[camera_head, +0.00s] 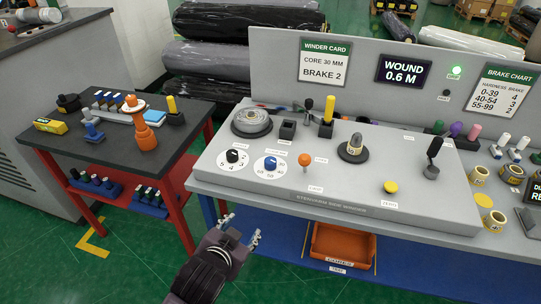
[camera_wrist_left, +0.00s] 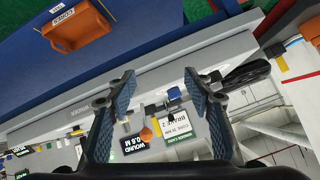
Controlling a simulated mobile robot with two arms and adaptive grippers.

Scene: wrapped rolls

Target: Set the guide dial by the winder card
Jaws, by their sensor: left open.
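The winder card (camera_head: 325,63) on the back panel reads "CORE 30 MM" and "BRAKE 2". Two white-faced dials sit at the left front of the grey console (camera_head: 330,190). One has a black knob (camera_head: 232,156) with single digits around it. The other has a blue knob (camera_head: 270,163) with two-digit numbers. Their name labels are too small to read, and I cannot tell either setting. My left gripper (camera_head: 242,228) is open and empty, in front of and below the console's front edge. It also shows open in the left wrist view (camera_wrist_left: 160,82). My right gripper is out of view.
An orange-topped lever (camera_head: 305,160) stands right of the blue dial. A yellow button (camera_head: 390,187) and a black lever (camera_head: 433,155) are farther right. A dark side table (camera_head: 75,150) with an orange stand is at left. An orange bin (camera_head: 340,245) sits below the console.

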